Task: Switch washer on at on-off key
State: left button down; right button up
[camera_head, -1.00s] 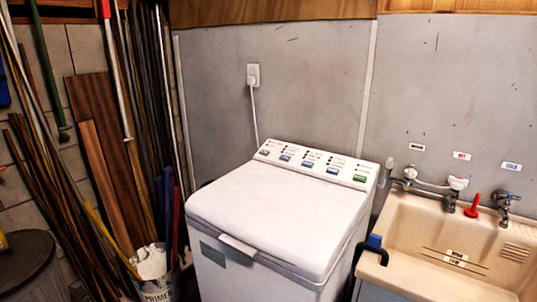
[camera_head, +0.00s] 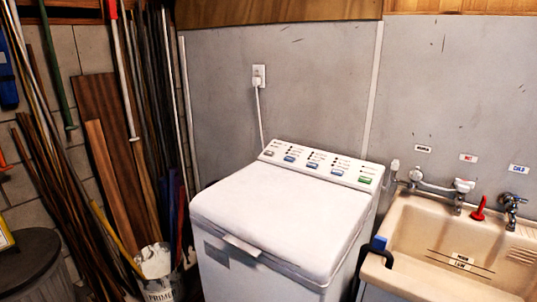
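The white top-loading washer (camera_head: 290,215) stands against the grey wall with its lid closed. Its control panel (camera_head: 322,164) runs along the back top edge. The panel has a grey key at the left end, several blue keys in the middle and a green key (camera_head: 365,180) at the right end. The key labels are too small to read, so I cannot tell which one is the on-off key. A white plug sits in the wall outlet (camera_head: 259,76), with its cord running down behind the washer. Neither of my grippers is in view.
A beige sink (camera_head: 405,225) with taps (camera_head: 512,200) and a red-handled item (camera_head: 479,208) stands close to the washer's right. Poles and boards (camera_head: 107,120), a white bucket (camera_head: 157,262) and a dark bin (camera_head: 32,262) crowd the left. The space above the washer is clear.

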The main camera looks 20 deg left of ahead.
aim_at(267, 153)
jog(key=i+j+z, duration=0.2)
jog(key=j, duration=0.5)
jog(key=j+z, duration=0.15)
jog(key=j, duration=0.55)
jog(key=i+j+z, duration=0.2)
jog(key=j, duration=0.5)
jog(key=k, duration=0.1)
